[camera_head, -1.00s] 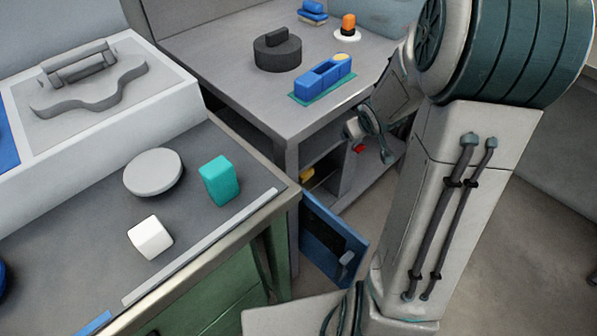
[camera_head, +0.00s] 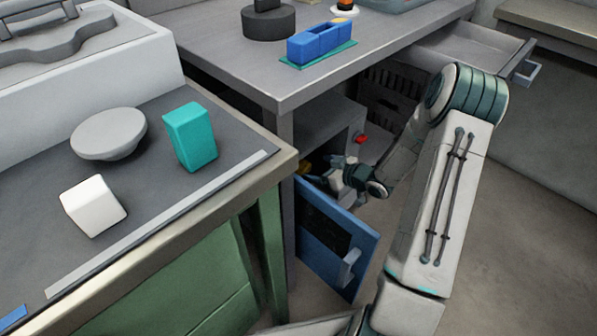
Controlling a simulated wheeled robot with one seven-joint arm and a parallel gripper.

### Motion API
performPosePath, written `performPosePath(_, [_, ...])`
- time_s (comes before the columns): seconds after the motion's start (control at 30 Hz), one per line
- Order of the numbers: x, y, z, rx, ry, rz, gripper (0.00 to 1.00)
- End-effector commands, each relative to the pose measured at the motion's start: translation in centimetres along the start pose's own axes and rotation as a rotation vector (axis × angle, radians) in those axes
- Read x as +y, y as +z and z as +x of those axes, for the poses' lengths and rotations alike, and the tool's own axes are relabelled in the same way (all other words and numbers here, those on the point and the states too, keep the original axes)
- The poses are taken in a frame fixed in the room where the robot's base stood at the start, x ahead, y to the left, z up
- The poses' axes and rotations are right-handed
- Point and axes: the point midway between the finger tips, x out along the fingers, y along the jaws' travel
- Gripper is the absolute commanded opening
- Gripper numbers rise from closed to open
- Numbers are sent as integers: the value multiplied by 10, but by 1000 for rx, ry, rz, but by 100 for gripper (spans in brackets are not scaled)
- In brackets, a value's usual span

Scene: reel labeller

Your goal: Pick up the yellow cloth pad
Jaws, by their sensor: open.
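A small yellow thing, which looks like the yellow cloth pad (camera_head: 305,168), lies inside the open cabinet under the grey table. Only a small part of it shows past the blue door and my gripper. My gripper (camera_head: 326,172) is open at the cabinet's mouth, just right of the yellow thing. The fingers are small and partly dark here. I cannot tell whether they touch it, but nothing shows held between them.
The blue cabinet door (camera_head: 337,240) hangs open below my gripper. A red knob (camera_head: 361,139) is close to my wrist. An open drawer (camera_head: 470,52) juts out at the right. The grey table (camera_head: 235,62) is above; a green bench (camera_head: 190,275) stands at the left.

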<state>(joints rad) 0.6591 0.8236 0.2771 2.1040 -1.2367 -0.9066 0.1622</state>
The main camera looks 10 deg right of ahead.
Motion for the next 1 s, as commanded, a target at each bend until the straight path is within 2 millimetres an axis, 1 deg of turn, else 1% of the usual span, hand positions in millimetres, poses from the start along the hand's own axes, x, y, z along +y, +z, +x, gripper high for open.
performPosePath(0.03, [-2,3,13,0,-5,-2,85])
performPosePath(0.1, [-1,4,28,0,-2,-3,85])
performPosePath(0.23, [-1,3,50,-1,-1,-2,85])
performPosePath(0.33, [0,2,60,-2,1,-2,85])
performPosePath(0.57, [0,3,71,-2,2,-1,85])
performPosePath(0.77, [0,9,95,-2,0,-2,85])
performPosePath(0.9, [0,8,114,-2,1,-2,85])
performPosePath(1.0, [0,6,117,-2,2,0,85])
